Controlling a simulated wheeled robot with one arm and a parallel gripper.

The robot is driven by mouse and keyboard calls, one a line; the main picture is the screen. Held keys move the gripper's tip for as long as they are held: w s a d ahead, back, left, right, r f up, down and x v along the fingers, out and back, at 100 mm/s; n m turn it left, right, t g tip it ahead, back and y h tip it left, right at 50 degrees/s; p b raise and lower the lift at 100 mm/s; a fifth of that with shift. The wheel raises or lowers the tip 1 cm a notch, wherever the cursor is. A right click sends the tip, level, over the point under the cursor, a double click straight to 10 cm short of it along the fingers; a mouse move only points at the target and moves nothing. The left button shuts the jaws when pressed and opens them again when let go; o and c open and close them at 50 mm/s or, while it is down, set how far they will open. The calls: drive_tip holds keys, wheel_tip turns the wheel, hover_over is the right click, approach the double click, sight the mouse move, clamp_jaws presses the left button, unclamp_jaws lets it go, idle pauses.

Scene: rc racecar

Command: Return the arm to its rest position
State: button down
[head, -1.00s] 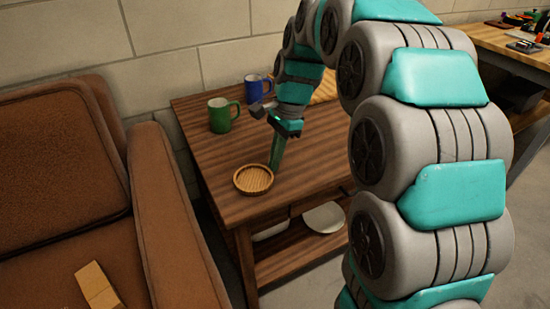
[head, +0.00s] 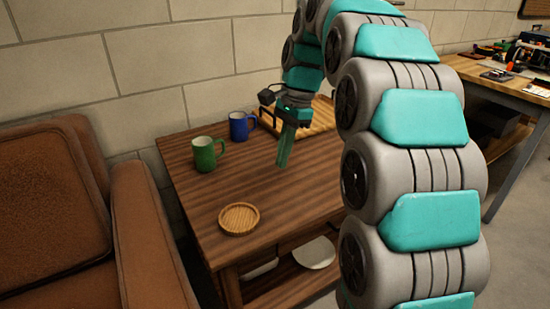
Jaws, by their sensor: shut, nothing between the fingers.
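My gripper (head: 282,164) points down over the middle of the wooden side table (head: 270,210). It is shut and nothing shows in it. The tip looks at or just above the table top; the exact gap cannot be told. My arm arches up from the lower right and bends down over the table. It hides part of the table's right side.
A green mug (head: 205,155) and a blue mug (head: 240,126) stand left of my gripper. A round wooden coaster (head: 239,218) lies near the front edge. A wooden tray (head: 318,119) is behind. A brown armchair (head: 150,235) stands left, a cluttered workbench (head: 475,72) right.

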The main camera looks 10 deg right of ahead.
drive_tip(key=s+f+n+h, duration=0.1)
drive_tip(key=s+f+n, duration=0.3)
drive_tip(key=s, duration=0.7)
drive_tip(key=s+f+n, duration=0.5)
drive_tip(key=s, duration=0.6)
drive_tip(key=s+f+n+h, duration=0.1)
drive_tip(key=s+f+n, duration=0.3)
drive_tip(key=s, duration=0.7)
drive_tip(key=shift+d+f+n+g+h, duration=0.3)
drive_tip(key=shift+d+f+n+g, duration=0.05)
drive_tip(key=shift+f+n+g, duration=0.05)
